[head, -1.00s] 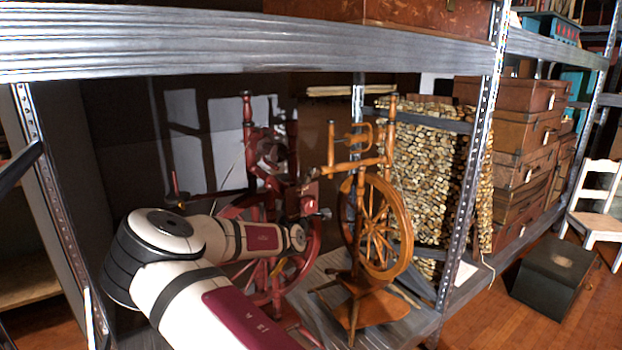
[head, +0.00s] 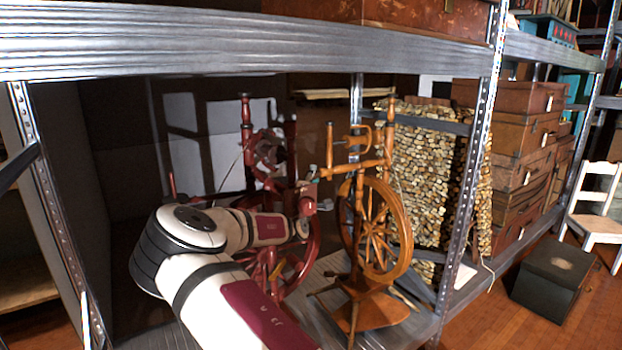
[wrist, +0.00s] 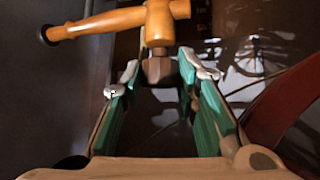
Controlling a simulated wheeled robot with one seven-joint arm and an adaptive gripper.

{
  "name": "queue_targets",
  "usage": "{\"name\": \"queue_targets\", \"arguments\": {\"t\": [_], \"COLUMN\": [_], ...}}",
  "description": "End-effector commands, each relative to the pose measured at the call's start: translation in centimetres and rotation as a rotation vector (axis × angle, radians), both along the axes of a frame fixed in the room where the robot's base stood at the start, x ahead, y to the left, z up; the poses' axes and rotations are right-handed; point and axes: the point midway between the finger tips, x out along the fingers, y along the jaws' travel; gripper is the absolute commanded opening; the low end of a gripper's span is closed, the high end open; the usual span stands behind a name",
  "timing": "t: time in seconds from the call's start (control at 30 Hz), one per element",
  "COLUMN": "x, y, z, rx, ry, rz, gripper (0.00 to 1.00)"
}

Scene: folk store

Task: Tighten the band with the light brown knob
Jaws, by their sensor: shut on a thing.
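A light brown wooden spinning wheel (head: 372,222) stands upright on the shelf in the head view. Its orange-brown crossbar runs across the top of the wrist view (wrist: 105,22). A darker brown knob (wrist: 159,69) sits at the crossbar's near end, pointing toward me. My gripper (wrist: 157,76), with green inner pads, has its fingertips on both sides of this knob and is shut on it. In the head view my gripper (head: 322,204) is at the left of the light brown wheel, small and partly hidden by my arm. The band itself is hard to make out.
A dark red spinning wheel (head: 247,130) stands close behind my arm. A metal shelf beam (head: 250,48) crosses above, and a perforated post (head: 470,190) stands at right. Stacked wood (head: 425,160) fills the back right.

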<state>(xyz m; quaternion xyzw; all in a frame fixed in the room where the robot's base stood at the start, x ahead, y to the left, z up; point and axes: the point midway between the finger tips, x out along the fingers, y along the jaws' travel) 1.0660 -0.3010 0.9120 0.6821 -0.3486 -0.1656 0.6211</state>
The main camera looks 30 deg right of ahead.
Motion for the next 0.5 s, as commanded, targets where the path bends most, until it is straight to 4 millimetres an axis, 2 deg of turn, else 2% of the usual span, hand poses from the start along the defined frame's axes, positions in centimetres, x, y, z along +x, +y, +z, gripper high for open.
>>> {"name": "queue_targets", "arguments": {"t": [0.27, 0.5], "x": [0.05, 0.16], "y": [0.01, 0.03], "z": [-0.27, -0.74], "rx": [0.0, -0.005], "ry": [-0.026, -0.118], "rz": [0.0, 0.001], "gripper": [0.0, 0.0]}}
